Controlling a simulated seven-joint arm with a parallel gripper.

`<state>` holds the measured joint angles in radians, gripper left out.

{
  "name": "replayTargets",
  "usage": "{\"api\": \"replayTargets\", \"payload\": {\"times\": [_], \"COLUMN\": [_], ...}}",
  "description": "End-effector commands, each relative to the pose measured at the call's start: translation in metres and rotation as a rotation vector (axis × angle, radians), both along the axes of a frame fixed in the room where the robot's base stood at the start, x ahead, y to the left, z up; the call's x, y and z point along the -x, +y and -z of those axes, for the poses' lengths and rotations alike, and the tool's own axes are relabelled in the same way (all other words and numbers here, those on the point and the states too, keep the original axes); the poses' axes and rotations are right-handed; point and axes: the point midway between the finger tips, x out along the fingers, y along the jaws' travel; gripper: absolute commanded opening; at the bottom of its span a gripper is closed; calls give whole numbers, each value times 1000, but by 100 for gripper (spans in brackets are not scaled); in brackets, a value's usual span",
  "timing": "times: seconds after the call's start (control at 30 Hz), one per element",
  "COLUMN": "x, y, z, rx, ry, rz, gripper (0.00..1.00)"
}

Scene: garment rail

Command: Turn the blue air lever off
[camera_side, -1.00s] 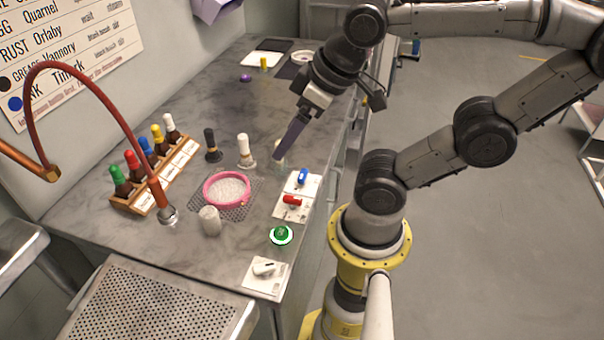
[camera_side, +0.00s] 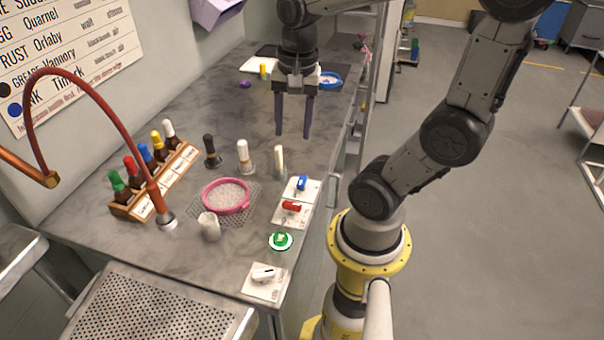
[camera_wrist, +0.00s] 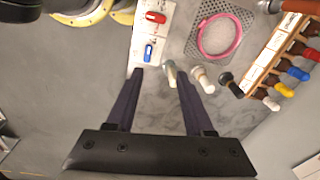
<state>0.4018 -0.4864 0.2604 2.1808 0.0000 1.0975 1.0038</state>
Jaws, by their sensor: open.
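The blue air lever (camera_side: 302,182) sits on a white plate near the right edge of the bench, just behind the red lever (camera_side: 291,206). In the wrist view the blue lever (camera_wrist: 148,53) shows ahead of the left fingertip, clear of it. My gripper (camera_side: 293,134) is open and empty, its two dark fingers pointing down above the bench, behind the blue lever and apart from it. In the wrist view my gripper (camera_wrist: 160,72) spans the area beside a pale-topped bottle (camera_wrist: 170,72).
The pale-topped bottle (camera_side: 279,161) stands close to the blue lever. White-topped (camera_side: 244,156) and black-topped (camera_side: 211,150) bottles stand to its left. A pink ring (camera_side: 227,195) lies on mesh. A green button (camera_side: 280,241) and a white switch (camera_side: 264,275) are nearer the front.

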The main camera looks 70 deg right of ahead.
Motion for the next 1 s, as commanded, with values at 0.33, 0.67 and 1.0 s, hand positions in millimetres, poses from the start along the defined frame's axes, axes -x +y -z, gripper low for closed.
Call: {"api": "replayTargets", "payload": {"times": [0.33,0.67,1.0], "x": [9,10,10], "y": [-32,-31,-31], "z": [23,75,136], "rx": [-44,-45,-44], "ry": [82,87,83], "rz": [171,166,165], "gripper": [52,52,52]}}
